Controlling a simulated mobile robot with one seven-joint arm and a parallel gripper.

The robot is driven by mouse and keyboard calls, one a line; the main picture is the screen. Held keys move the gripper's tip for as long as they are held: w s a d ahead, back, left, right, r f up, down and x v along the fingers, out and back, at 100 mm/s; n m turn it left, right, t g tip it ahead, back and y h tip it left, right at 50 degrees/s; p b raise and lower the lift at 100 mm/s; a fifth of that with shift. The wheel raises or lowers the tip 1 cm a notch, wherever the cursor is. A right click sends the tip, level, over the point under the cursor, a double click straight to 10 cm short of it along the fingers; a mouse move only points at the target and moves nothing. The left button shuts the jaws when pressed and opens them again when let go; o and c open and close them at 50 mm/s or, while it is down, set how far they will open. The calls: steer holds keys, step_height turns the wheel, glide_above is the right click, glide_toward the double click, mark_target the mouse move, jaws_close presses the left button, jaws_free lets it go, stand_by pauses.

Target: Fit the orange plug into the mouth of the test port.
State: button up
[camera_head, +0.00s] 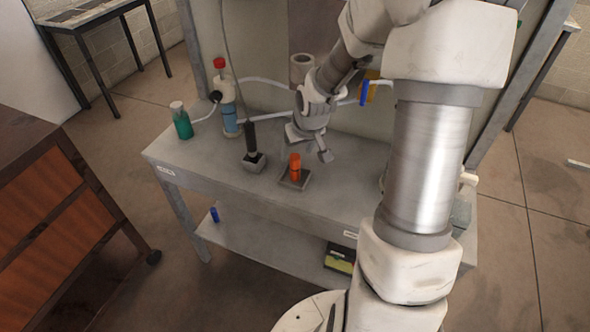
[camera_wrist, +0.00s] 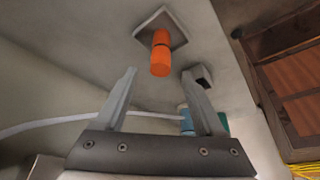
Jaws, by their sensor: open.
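The orange plug (camera_head: 295,167) stands upright on a small dark square plate (camera_head: 300,181) on the bench, with a dark ring around its middle. In the wrist view the plug (camera_wrist: 161,52) shows ahead of and between the two fingertips, apart from them. My gripper (camera_head: 309,146) is open and empty, a little behind the plug in the head view; its spread fingers show in the wrist view (camera_wrist: 159,76). A pale open-ended cylinder (camera_head: 302,67) on the back panel may be the test port; its mouth faces up, and my arm partly covers its lower part.
A black-handled tool on a grey block (camera_head: 253,160) stands left of the plug. A red-capped blue bottle (camera_head: 227,100) and a green bottle (camera_head: 181,121) are further left. A white hose (camera_head: 262,81) runs along the panel. The bench front is clear.

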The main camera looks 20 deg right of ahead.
mark_target(295, 157)
steer(key=b+x, duration=0.1)
steer(key=x, duration=0.3)
steer(key=shift+f, duration=0.1)
jaws_close()
